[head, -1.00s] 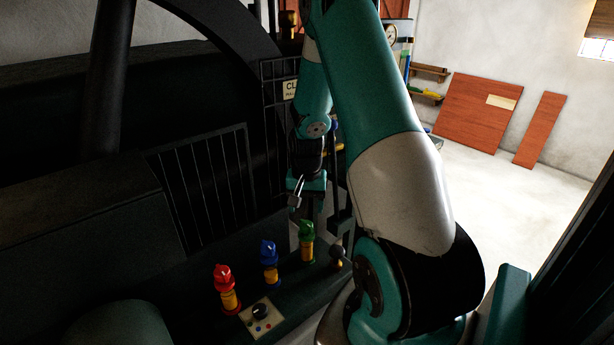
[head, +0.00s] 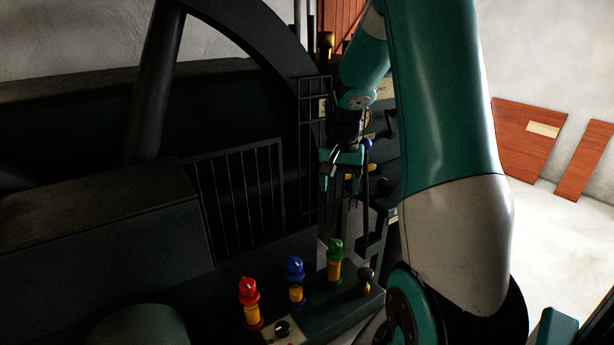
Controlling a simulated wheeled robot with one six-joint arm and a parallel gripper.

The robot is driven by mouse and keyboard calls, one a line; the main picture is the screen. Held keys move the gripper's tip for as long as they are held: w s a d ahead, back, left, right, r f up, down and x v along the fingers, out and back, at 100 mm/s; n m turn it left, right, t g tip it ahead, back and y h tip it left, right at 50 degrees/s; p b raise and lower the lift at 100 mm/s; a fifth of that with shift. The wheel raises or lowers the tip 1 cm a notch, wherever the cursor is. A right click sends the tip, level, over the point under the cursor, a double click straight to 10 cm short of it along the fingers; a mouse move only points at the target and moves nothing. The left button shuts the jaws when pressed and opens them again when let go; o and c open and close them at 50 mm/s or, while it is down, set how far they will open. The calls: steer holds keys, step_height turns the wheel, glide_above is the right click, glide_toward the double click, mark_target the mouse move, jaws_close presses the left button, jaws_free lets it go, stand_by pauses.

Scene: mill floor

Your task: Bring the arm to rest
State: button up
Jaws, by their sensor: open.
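My arm, teal and white, rises on the right side of the head view and bends over at the top. My gripper (head: 327,180) hangs from its far end, above and behind the green-topped valve (head: 334,258). Its jaws point down and are open, with nothing seen between them. It appears apart from the valve and the dark machine. A dark upright lever or post stands just to its right.
A red valve (head: 250,300) and a blue valve (head: 295,278) stand left of the green one on a dark ledge. A black barred guard (head: 240,195) and large wheel (head: 155,80) fill the left. Red boards (head: 525,140) lean on the far wall.

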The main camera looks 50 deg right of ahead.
steer(key=a+r+n+t+y, duration=0.1)
steer(key=a+r+n, duration=0.25)
steer(key=a, duration=0.75)
steer(key=a+r+n+y, duration=0.1)
steer(key=a+r+n, duration=0.3)
steer(key=a, duration=0.7)
steer(key=s+a+r+n+g+y, duration=0.1)
steer(key=s+a+n+y, duration=0.1)
steer(key=s+a+n, duration=0.9)
steer(key=s+a, duration=0.4)
steer(key=a, duration=0.1)
steer(key=shift+r, duration=0.35)
